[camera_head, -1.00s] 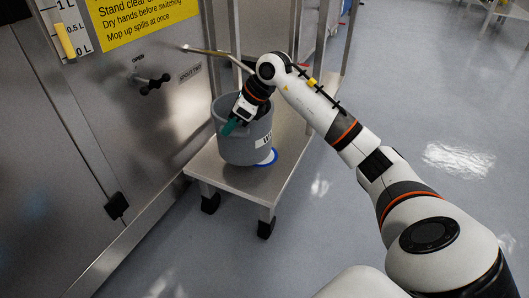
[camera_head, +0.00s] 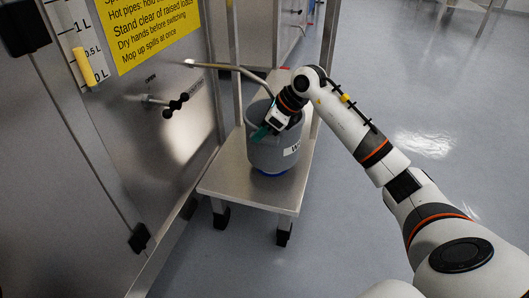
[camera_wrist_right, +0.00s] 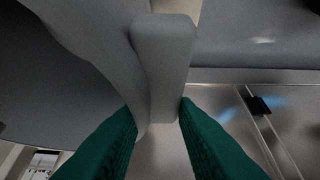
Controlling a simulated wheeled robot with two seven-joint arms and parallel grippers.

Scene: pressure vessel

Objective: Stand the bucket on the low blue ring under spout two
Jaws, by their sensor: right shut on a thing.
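The grey bucket (camera_head: 280,152) is upright over the low blue ring (camera_head: 271,173) on the steel stand. Only the ring's front edge shows below the bucket; I cannot tell whether the bucket rests on it or hangs just above. In the right wrist view, the green fingers (camera_wrist_right: 160,135) are either side of a grey part of the bucket (camera_wrist_right: 165,60). My left gripper is out of view.
The steel stand (camera_head: 238,187) has bare top in front of the bucket. The vessel wall (camera_head: 110,140) at left carries a black-knobbed handle (camera_head: 175,105), a yellow sign (camera_head: 155,30) and a level gauge. Open floor lies to the right.

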